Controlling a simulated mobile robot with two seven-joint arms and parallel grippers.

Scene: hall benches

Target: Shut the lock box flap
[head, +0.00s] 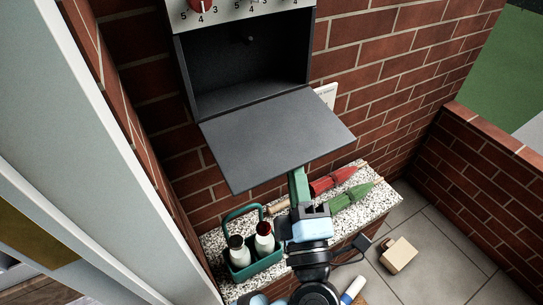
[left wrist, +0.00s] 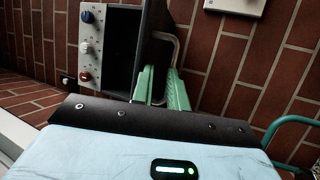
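The lock box (head: 245,60) is a dark grey open box on the brick wall, and its inside looks empty apart from a small knob at the back. Its flap (head: 275,135) hangs open, sloping out towards me. In the left wrist view the box (left wrist: 121,50) and the flap (left wrist: 155,48) show on edge, with a bent metal handle (left wrist: 177,50) beside the flap. My left gripper (head: 298,185) has green fingers and a pale blue body. It is under the flap, its tips hidden. In the left wrist view the fingers (left wrist: 162,85) are near the handle; contact is unclear.
A speckled stone bench (head: 215,243) stands below. On it are a green carrier (head: 255,265) with two bottles and red and green folded umbrellas (head: 350,196). A cardboard-coloured block (head: 398,255) lies on the tiled floor at right. A pale panel stands close on the left.

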